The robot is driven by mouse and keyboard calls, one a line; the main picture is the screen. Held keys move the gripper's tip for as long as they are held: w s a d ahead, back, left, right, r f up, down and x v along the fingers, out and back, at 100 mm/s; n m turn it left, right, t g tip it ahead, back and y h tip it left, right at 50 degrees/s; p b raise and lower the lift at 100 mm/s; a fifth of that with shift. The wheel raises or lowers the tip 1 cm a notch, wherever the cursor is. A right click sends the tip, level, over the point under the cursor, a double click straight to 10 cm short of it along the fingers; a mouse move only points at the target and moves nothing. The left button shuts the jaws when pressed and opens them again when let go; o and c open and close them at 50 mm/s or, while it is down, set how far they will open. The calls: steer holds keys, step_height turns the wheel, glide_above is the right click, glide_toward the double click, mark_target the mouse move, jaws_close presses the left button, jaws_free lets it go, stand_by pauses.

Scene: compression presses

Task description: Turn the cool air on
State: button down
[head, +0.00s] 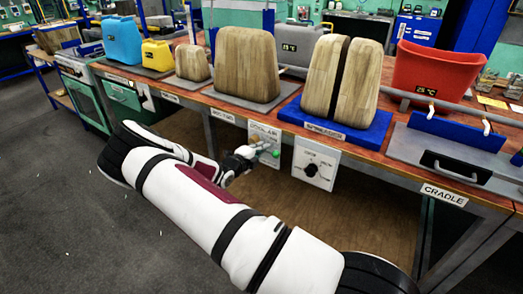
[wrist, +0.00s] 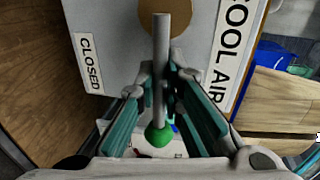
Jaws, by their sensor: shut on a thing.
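The cool air panel (head: 257,128) is a white plate on the front of the bench, labelled COOL AIR. In the wrist view this panel (wrist: 112,25) carries a CLOSED label (wrist: 89,63) at left and the COOL AIR label (wrist: 231,50) at right. Its lever (wrist: 160,40) is a grey rod with a green knob (wrist: 159,137), running from a brass-coloured round pivot (wrist: 183,22) toward me. My gripper (head: 257,153) is at the panel, shut on the lever between its teal-padded fingers (wrist: 166,92). The green knob (head: 276,153) also shows in the head view.
A second panel with a black dial (head: 312,169) is just right of the cool air panel. Wooden moulds (head: 247,62), a blue base (head: 335,125) and a red container (head: 438,70) stand on the bench above. Grey floor (head: 50,190) is clear at left.

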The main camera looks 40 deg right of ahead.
steer(key=shift+a, duration=0.1)
steer(key=c, duration=1.7)
jaws_free()
steer(key=v, duration=1.2)
